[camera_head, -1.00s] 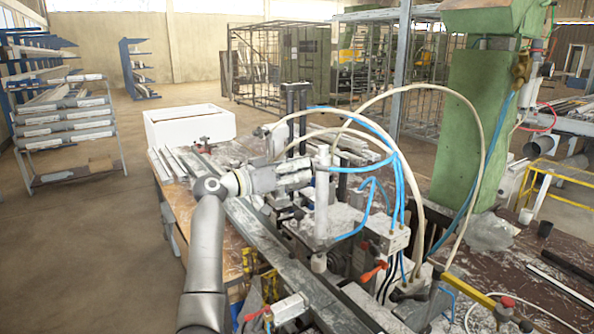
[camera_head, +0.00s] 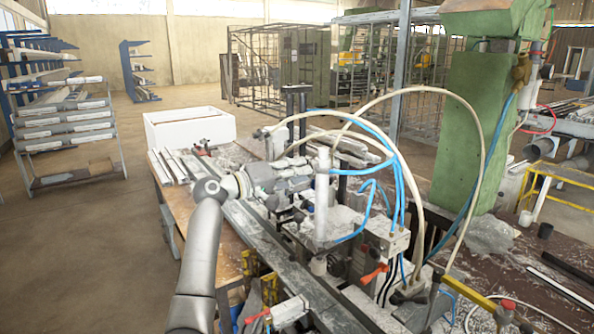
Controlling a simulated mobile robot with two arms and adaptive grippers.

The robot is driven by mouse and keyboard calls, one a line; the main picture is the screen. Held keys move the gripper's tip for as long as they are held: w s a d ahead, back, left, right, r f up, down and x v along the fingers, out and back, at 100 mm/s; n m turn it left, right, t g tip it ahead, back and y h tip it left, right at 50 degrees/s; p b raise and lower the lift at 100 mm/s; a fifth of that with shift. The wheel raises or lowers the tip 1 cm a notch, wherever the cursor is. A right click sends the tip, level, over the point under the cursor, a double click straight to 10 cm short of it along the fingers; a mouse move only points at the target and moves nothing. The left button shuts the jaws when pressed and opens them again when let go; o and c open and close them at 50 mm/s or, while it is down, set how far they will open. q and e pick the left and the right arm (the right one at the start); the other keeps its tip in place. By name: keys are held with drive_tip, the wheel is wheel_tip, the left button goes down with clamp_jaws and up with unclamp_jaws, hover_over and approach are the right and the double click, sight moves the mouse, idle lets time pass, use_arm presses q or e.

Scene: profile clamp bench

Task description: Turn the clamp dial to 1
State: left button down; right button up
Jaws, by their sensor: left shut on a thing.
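My left arm comes in from the lower left, and my left gripper (camera_head: 300,184) reaches in to the clamp on the bench. Its fingers are shut on the clamp dial, beside an upright whitish cylinder (camera_head: 322,195). The dial itself is hidden by the gripper, so its number cannot be read. The clamp's dusty metal body (camera_head: 335,224) stands on the bench around and below the cylinder. My right gripper is not in view.
Blue and cream hoses (camera_head: 420,150) arch over the clamp close to the gripper. A white box (camera_head: 190,127) sits at the bench's far end. A green machine column (camera_head: 470,130) rises at right.

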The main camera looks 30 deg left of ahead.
use_arm(q)
drive_tip(key=shift+n+p, duration=0.3)
drive_tip(key=shift+n, duration=0.8)
drive_tip(key=c, duration=1.3)
unclamp_jaws()
drive_tip(key=v, duration=1.2)
